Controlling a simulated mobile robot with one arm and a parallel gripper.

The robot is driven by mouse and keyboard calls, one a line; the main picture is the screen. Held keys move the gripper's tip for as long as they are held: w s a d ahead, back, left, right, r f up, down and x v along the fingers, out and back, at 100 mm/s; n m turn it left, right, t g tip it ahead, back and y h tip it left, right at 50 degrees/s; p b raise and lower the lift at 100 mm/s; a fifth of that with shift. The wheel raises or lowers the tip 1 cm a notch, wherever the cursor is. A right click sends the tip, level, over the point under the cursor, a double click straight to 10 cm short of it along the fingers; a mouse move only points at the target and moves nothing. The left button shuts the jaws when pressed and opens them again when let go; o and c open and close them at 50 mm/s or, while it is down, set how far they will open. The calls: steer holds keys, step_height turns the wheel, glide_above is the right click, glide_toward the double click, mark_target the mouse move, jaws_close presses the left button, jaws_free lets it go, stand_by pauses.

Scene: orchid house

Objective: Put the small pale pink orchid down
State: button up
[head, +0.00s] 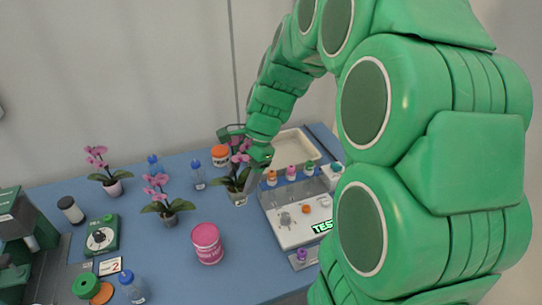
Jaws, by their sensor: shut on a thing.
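My gripper (257,160) is at the back middle of the blue table, shut on a pink orchid (240,157), which I take to be the small pale pink one. Its leaves and pale pot (238,198) show just below and left of the gripper, and it looks upright. The fingers are partly hidden, and I cannot tell whether the pot touches the table. Two other pink orchids stand upright to the left: one in a grey pot (169,219) and one in a pinkish pot (114,188).
A pink tub (207,243) stands in front of the orchids. A blue-capped bottle (198,175) and an orange-lidded jar (220,155) are left of my gripper. A white tray (312,140) and a rack of small bottles (300,240) lie to the right. Blue table (160,262) is bare around the tub.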

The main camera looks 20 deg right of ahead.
steer(key=shift+w+d+r, duration=0.15)
steer(key=shift+w+r, duration=0.1)
steer(key=shift+r, duration=0.35)
steer(key=shift+w+d+r, duration=0.15)
steer(key=shift+w+r, duration=0.1)
steer(key=shift+r, duration=0.35)
steer(key=w+d+m, duration=0.1)
steer(key=w+d, duration=1.4)
steer(key=d, duration=0.4)
steer(key=w+d+f, duration=0.4)
steer(key=w+f, duration=0.9)
steer(key=f, duration=0.2)
steer(key=shift+w+t, duration=0.25)
steer(key=shift+t, duration=0.05)
steer(key=shift+w+f, duration=0.15)
steer(key=shift+f, duration=1.5)
